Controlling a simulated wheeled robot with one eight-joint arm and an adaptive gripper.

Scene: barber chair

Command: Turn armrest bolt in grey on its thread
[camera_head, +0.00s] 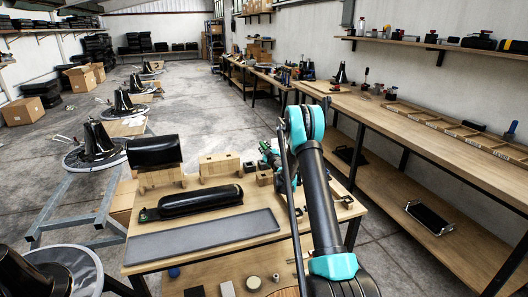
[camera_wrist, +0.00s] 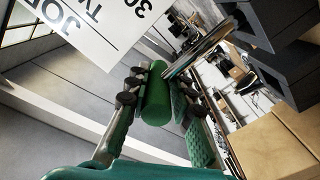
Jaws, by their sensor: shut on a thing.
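My gripper (camera_wrist: 155,95) is shut on a green cylindrical handle (camera_wrist: 157,98) in the wrist view. A shiny metal shaft (camera_wrist: 200,50) shows just beyond the handle; I cannot tell whether they are joined. In the head view my gripper (camera_head: 268,155) is small and partly hidden by my arm, beside the wooden blocks on the low table. A long black armrest pad (camera_head: 200,201) lies on that table. Another black pad (camera_head: 154,151) rests on a wooden stand. I cannot make out the grey armrest bolt in either view.
A flat grey tray (camera_head: 203,236) lies at the table's front. Wooden blocks (camera_head: 220,165) and a dark block (camera_head: 248,167) stand behind it. Dark blocks (camera_wrist: 288,68) and a tan block (camera_wrist: 283,145) are close at right in the wrist view. A long workbench (camera_head: 430,140) stands right.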

